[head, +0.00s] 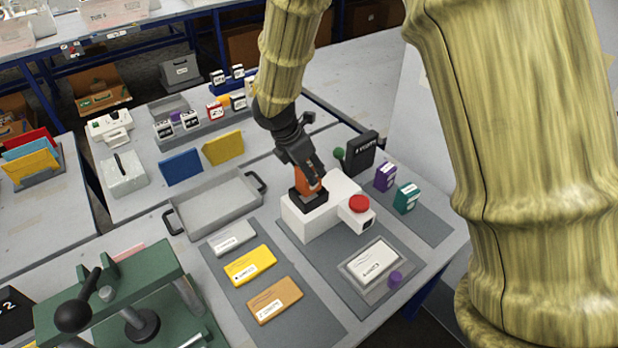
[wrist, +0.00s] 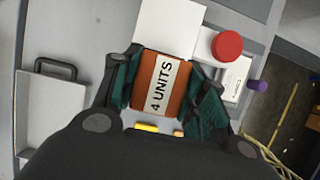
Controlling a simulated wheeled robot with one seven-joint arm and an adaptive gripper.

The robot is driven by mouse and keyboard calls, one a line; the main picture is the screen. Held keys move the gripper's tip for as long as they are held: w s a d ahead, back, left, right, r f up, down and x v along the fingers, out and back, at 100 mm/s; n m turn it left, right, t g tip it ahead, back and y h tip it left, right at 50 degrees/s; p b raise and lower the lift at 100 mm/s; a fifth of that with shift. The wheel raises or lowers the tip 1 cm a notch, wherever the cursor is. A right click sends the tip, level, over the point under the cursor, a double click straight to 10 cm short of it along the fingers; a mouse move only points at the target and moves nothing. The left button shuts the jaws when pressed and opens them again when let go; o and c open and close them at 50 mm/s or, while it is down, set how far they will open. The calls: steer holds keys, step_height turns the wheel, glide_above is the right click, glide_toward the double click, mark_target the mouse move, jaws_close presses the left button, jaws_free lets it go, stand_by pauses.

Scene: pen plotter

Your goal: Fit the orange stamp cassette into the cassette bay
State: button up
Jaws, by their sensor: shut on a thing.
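The orange stamp cassette (head: 307,182) is between the fingers of my gripper (head: 309,178), at the black-framed bay (head: 308,201) on top of the white plotter (head: 316,221). In the wrist view the cassette (wrist: 161,84) shows a white label reading "4 UNITS", with the gripper's dark green finger pads (wrist: 163,90) on both sides of it. My gripper is shut on it. The cassette's lower end is hidden by the bay frame in the head view, so I cannot tell how deep it sits. A red button (head: 359,203) is on the plotter's right part.
Purple (head: 385,176) and teal (head: 406,198) cassettes stand to the right. A black box (head: 362,152) is behind the plotter. A grey tray (head: 215,203) is to the left. Flat silver, yellow and orange pieces lie in front-left, and a white card on a grey pad (head: 374,264) in front.

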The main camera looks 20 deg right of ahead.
steer(key=shift+s+f, duration=0.15)
steer(key=shift+s, duration=0.05)
step_height(320, 180, down, 4)
steer(key=shift+w+r+p, duration=0.15)
steer(key=shift+r+p, duration=0.05)
steer(key=shift+p, duration=0.1)
steer(key=shift+s, duration=0.2)
steer(key=shift+f, duration=0.1)
steer(key=o, duration=1)
steer(key=shift+w, duration=0.1)
steer(key=shift+o, duration=0.3)
